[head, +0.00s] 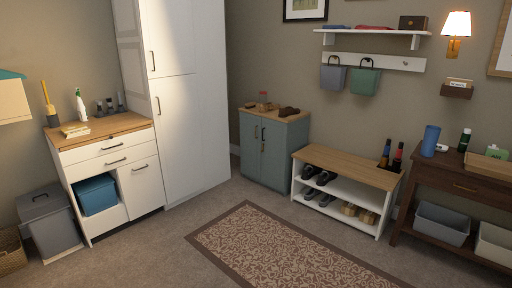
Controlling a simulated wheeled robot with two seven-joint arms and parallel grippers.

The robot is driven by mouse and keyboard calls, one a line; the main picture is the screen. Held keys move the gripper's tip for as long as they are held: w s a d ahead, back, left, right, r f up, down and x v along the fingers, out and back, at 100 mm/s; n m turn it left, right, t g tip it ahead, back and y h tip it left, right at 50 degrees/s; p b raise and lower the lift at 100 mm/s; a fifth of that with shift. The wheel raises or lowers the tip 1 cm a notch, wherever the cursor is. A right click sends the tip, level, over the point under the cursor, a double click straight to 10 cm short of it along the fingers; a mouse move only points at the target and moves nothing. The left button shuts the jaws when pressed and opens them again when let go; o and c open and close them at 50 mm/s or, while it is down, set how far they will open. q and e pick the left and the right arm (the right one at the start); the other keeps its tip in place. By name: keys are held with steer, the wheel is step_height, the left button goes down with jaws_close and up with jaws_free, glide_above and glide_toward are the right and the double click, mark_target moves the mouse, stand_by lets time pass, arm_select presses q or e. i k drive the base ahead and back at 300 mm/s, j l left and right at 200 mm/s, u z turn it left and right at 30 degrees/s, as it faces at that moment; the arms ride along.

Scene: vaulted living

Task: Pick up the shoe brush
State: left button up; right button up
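Small brown objects lie on the wooden top of the blue-green cabinet (263,152) near the room's back corner. A dark brown low object (289,112) on the right side of that top looks like it may be the shoe brush, but it is too small to be sure. A smaller brown item (250,106) lies near the left edge of the top, beside a small item with a reddish upper part (263,99). Neither of my grippers shows in the head view.
A white shoe bench (345,171) with shoes on its shelves stands right of the cabinet. A dark wooden table (462,183) is at the right. A tall white cupboard (180,120) and a white drawer unit (108,165) stand left. A patterned rug (280,250) lies on open floor.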

mark_target(250, 105)
steer(key=i, duration=4.7)
